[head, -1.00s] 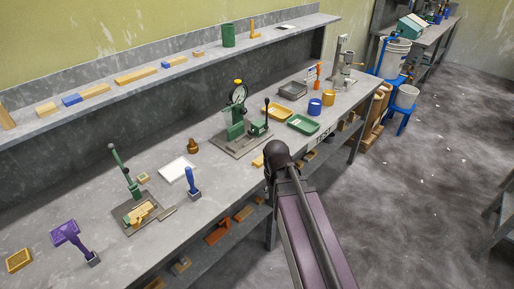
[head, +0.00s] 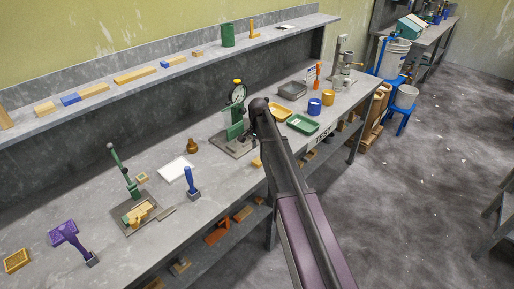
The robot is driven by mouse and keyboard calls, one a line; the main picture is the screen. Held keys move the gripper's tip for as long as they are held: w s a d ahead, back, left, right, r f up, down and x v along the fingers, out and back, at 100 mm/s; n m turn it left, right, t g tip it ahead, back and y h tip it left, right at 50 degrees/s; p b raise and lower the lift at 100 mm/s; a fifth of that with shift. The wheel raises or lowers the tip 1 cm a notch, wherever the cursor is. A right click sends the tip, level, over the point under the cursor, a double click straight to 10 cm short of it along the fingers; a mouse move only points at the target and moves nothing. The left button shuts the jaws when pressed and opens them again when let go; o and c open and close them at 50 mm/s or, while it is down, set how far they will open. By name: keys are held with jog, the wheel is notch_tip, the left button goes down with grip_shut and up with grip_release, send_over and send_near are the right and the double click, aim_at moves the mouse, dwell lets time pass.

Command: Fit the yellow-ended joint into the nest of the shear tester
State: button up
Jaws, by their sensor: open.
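The likely shear tester (head: 236,120) is a green stand with a round dial and a yellow cap, on a grey base plate at mid-bench. My arm's dark end covers the right part of its base, so I cannot see its nest. A small yellowish block (head: 257,162) lies near the bench's front edge, just left of my arm. It is too small to tell whether it is the yellow-ended joint. My gripper's fingers do not show; they are hidden behind or beyond my arm.
A yellow tray (head: 283,112) and a green tray (head: 303,124) lie right of my arm, with blue (head: 314,106) and yellow (head: 328,97) cups beyond. Left are a brass weight (head: 192,146), white tray (head: 175,169), blue-handled tool (head: 191,183) and green lever press (head: 130,190).

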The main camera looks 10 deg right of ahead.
aim_at(258, 161)
jog(key=shift+f, duration=0.15)
notch_tip(258, 161, down, 8)
jog(key=b, duration=0.8)
jog(key=shift+s, duration=0.15)
jog(key=o, duration=0.3)
jog(key=shift+r, duration=0.2)
grip_shut()
jog(key=shift+r, duration=0.1)
jog(key=shift+r, duration=0.1)
jog(key=r+p, duration=0.3)
jog(key=p, duration=0.1)
jog(key=shift+w+r, duration=0.2)
jog(key=shift+r, duration=0.15)
jog(key=shift+s+f, duration=0.1)
jog(key=shift+s, duration=0.05)
